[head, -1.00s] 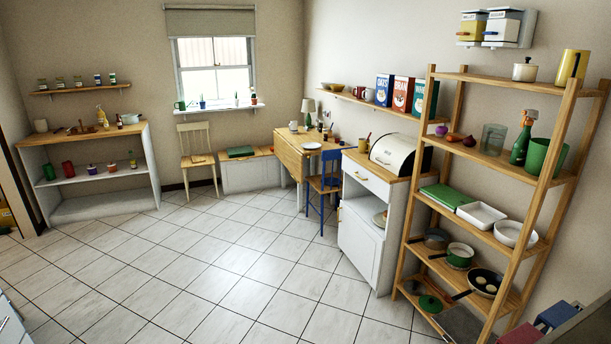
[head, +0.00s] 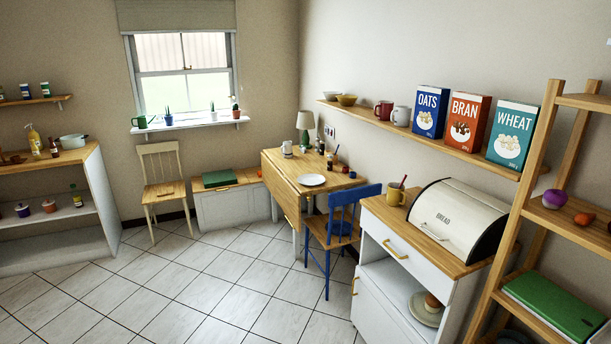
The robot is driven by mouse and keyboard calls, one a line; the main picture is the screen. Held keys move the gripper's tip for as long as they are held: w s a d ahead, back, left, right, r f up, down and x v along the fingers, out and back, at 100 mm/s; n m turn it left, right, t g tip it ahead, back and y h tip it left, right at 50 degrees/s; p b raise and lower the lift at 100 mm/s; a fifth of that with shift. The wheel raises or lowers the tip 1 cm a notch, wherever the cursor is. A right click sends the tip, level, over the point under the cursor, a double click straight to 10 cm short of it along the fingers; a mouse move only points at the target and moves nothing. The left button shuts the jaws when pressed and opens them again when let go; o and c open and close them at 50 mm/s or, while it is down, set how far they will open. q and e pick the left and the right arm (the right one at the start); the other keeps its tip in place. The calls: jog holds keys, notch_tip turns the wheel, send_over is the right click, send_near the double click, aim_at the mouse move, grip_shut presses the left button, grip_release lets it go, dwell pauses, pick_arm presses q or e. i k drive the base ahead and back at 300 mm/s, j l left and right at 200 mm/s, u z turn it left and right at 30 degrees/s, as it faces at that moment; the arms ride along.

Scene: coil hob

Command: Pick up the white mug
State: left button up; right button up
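A white mug (head: 401,116) stands on the wooden wall shelf (head: 440,141) in the head view, between a red mug (head: 383,113) and the blue OATS box (head: 429,111). Another small white vessel (head: 287,148) stands on the drop-leaf table at the back; it is too small to tell if it is a mug. Neither of my grippers is in view.
A blue chair (head: 339,228) stands by the table (head: 290,184). A wooden rack (head: 521,200) is at the right. The tiled floor (head: 200,290) is clear.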

aim_at(402, 113)
jog(key=i+z, duration=0.15)
jog(key=i, duration=0.3)
jog(key=i+j+z, duration=0.15)
jog(key=i, duration=0.25)
jog(key=i+j+z, duration=0.15)
jog(key=i, duration=0.3)
